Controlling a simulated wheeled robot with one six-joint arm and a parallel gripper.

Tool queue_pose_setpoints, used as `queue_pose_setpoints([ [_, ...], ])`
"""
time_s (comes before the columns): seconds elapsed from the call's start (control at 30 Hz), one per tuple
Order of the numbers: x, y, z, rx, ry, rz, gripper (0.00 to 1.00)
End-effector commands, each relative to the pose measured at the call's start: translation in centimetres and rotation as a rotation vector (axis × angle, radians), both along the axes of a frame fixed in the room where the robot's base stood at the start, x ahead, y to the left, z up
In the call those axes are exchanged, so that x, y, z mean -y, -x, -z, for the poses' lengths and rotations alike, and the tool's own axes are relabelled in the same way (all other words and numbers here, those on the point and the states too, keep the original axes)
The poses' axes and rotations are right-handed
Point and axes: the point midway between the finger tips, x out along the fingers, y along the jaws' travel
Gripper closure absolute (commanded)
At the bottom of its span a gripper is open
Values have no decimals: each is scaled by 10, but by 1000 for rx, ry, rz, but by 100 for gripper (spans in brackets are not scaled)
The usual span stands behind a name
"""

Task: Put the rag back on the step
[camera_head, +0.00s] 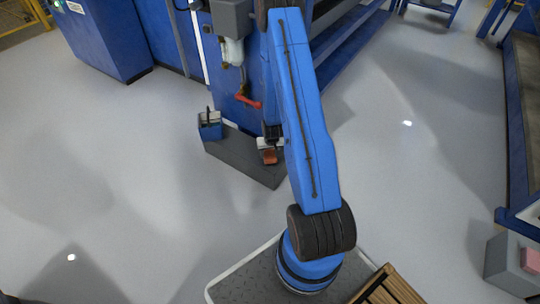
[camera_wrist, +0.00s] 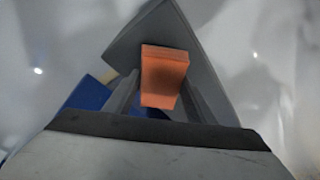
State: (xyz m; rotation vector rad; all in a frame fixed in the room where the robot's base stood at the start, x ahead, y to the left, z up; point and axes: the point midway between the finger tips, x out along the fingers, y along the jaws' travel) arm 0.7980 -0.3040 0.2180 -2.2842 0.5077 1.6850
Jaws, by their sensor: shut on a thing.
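The rag is a folded orange cloth (camera_wrist: 165,68), held between the two fingers of my gripper (camera_wrist: 160,95) in the wrist view. My gripper (camera_head: 269,147) is shut on it. In the head view the rag (camera_head: 269,156) shows as a small reddish-brown patch below the gripper. The step is a low dark grey platform (camera_head: 236,160) at the foot of the blue machine. It also shows in the wrist view (camera_wrist: 168,25), behind the rag. The rag appears over the step; I cannot tell whether it touches it.
A small blue box (camera_head: 209,127) stands at the step's left end. A red handle (camera_head: 247,100) juts from the blue machine (camera_head: 170,40) above the step. Open grey floor lies left and right. A grey box with a pink side (camera_head: 512,262) is at lower right.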

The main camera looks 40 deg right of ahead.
Motion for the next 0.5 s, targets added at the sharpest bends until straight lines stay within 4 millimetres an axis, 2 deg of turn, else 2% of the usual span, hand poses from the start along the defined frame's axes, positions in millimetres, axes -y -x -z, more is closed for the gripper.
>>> queue_pose_setpoints([
  [0.03, -1, 1, 8, -3, -1, 0, 74],
  [0.17, 3, 0, 18, -1, -1, 1, 74],
  [0.5, 3, -1, 20, -1, 0, 0, 74],
])
